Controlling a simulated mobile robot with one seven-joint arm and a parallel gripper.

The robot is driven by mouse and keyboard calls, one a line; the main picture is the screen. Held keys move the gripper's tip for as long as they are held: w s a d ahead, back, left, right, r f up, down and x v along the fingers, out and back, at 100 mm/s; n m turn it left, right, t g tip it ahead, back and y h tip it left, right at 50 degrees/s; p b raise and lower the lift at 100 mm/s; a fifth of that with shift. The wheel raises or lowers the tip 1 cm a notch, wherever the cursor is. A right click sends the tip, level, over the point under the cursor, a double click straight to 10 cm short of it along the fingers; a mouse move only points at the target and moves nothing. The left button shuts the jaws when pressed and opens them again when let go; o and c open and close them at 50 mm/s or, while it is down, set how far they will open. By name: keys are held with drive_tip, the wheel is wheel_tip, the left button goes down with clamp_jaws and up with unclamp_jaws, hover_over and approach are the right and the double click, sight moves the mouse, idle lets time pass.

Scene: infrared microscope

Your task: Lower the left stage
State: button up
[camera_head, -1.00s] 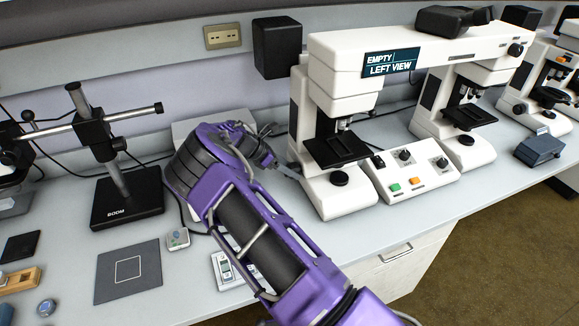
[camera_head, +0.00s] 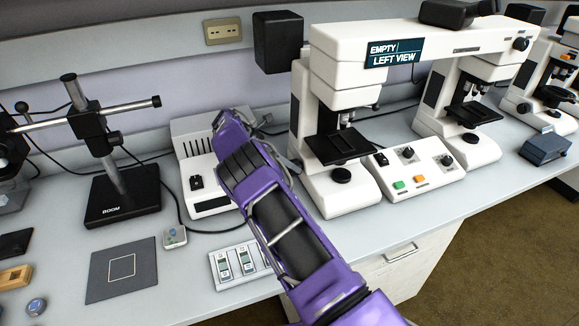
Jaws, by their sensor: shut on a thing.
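The left microscope (camera_head: 343,199) is white and stands at the middle of the bench. Its left stage (camera_head: 340,146) is a black plate below the objectives, above a round black knob (camera_head: 341,174) on the front of the base. The right stage (camera_head: 471,114) is a similar black plate on the right microscope (camera_head: 468,142). My gripper (camera_head: 290,166) is at the left side of the left microscope's base, shut on a small part there, seemingly a side knob. My purple arm hides most of the gripper, and the held part is not clearly seen.
A bridge with a sign reading "EMPTY | LEFT VIEW" (camera_head: 391,54) joins both microscopes. A control box (camera_head: 421,166) with knobs and green and orange buttons stands between them. A grey box (camera_head: 206,199), a boom stand (camera_head: 122,205) and a dark mat (camera_head: 122,271) are on the left.

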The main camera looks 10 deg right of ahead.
drive_tip(key=o, duration=1.4)
drive_tip(key=shift+c, duration=0.2)
drive_tip(key=shift+r, duration=0.1)
wheel_tip(320, 180, up, 10)
drive_tip(key=shift+f+p, duration=0.1)
drive_tip(key=shift+p, duration=0.35)
